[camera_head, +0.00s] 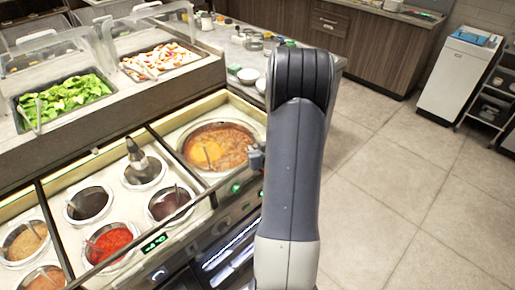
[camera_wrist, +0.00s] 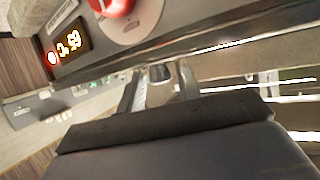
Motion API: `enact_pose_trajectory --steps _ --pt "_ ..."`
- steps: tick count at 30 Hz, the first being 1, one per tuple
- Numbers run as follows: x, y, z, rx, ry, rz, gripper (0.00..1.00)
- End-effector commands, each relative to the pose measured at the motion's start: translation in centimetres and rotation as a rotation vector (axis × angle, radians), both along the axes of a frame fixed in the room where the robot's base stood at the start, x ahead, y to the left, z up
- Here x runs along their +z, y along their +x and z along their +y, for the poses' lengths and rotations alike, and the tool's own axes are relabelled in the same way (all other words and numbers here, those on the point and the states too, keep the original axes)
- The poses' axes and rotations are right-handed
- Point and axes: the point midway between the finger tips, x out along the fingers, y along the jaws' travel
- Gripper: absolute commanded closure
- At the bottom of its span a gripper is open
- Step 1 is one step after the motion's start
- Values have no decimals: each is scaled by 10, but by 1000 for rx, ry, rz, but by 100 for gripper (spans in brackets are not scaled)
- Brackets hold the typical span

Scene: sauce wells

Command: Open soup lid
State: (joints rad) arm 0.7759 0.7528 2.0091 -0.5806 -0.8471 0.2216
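The soup well (camera_head: 218,146) holds orange-brown soup in a round pot with a pale rim, left of my arm in the head view. I cannot tell whether a clear lid covers it. My gripper (camera_head: 256,158) shows only partly at the pot's right edge, mostly hidden behind my arm. In the wrist view my gripper (camera_wrist: 161,88) has its two fingers apart, with a small dark piece (camera_wrist: 160,72) near their tips. I cannot tell whether that piece is a lid handle or whether the fingers touch it.
Smaller sauce wells, including a red sauce (camera_head: 110,241), lie to the left. A salad tray (camera_head: 64,97) and another food tray (camera_head: 160,60) sit behind. The tiled floor (camera_head: 400,190) on the right is clear.

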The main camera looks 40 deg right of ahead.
Motion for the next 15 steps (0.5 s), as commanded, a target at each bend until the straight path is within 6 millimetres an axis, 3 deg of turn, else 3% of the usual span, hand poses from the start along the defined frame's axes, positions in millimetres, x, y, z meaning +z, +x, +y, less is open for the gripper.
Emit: enact_pose_trajectory --steps 12,15 --pt "0 0 0 0 0 0 100" --pt "0 0 0 0 0 0 100"
